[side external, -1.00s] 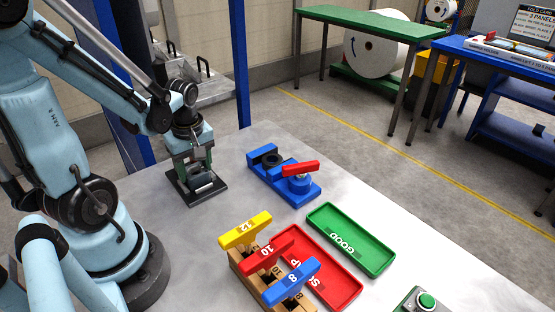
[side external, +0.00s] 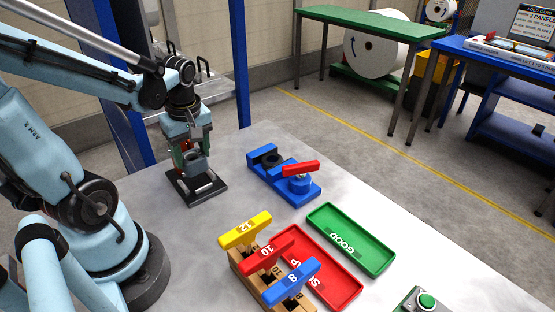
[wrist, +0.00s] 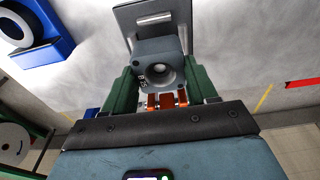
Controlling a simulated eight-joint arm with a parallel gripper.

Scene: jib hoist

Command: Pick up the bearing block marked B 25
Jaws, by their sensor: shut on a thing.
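My gripper (side external: 194,150) is shut on a grey bearing block (side external: 196,163) and holds it just above a black base plate (side external: 180,196). In the wrist view the block (wrist: 146,60) sits between my two green fingers (wrist: 160,92), with its round bore facing the camera. Small pale marking shows on its face, too small to read with certainty. The base plate shows beyond the block in the wrist view (wrist: 126,18), with a pale bar on it.
A blue fixture (side external: 262,178) with a red handle stands right of the base plate. A green GOOD tray (side external: 378,262), a red tray (side external: 350,290) and a wooden rack (side external: 240,268) of numbered yellow, red and blue handled gauges are nearer. A green button box (side external: 425,300) is at front right.

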